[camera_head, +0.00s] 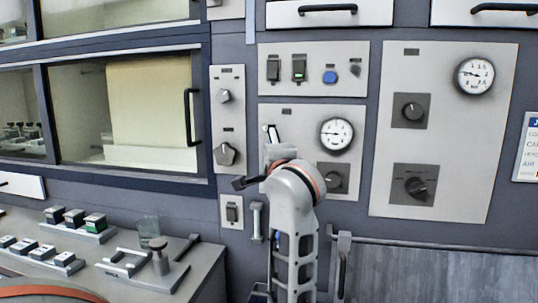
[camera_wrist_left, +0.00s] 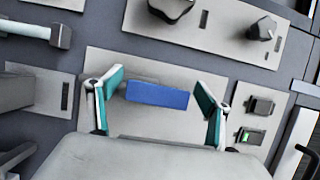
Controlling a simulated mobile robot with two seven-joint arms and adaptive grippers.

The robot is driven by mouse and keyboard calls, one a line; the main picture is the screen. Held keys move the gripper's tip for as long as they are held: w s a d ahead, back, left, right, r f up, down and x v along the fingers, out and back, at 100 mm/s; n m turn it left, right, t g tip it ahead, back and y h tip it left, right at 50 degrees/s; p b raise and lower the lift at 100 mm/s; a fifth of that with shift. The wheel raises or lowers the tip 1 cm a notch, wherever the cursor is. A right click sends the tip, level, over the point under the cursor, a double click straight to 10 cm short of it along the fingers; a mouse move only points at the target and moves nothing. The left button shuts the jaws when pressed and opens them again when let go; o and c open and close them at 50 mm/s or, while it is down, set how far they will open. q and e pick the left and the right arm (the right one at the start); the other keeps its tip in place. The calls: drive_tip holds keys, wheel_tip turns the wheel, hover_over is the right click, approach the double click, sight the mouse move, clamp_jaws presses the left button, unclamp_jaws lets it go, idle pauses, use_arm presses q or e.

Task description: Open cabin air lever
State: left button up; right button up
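A blue lever (camera_wrist_left: 157,95) with a grey base sits on a light grey panel (camera_wrist_left: 105,60) in the left wrist view. No readable label shows whether it is the cabin air lever. My left gripper (camera_wrist_left: 158,104) has its two teal-lined fingers spread, one on each side of the blue lever. The right finger is apart from it; the left finger is close to its end, and I cannot tell if they touch. In the head view my left gripper (camera_head: 259,158) is at the left part of the gauge panel (camera_head: 305,117), and my arm hides the lever. My right gripper is not in view.
A round gauge (camera_head: 337,134) and a dark knob (camera_head: 334,178) are right of my wrist. A switch panel (camera_head: 313,68) is above, and a two-knob panel (camera_head: 228,120) is left.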

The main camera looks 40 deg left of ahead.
use_arm(q)
drive_tip(key=v, duration=0.7)
drive_tip(key=shift+s+d, duration=0.15)
drive_tip(key=shift+s, duration=0.05)
idle(0.4)
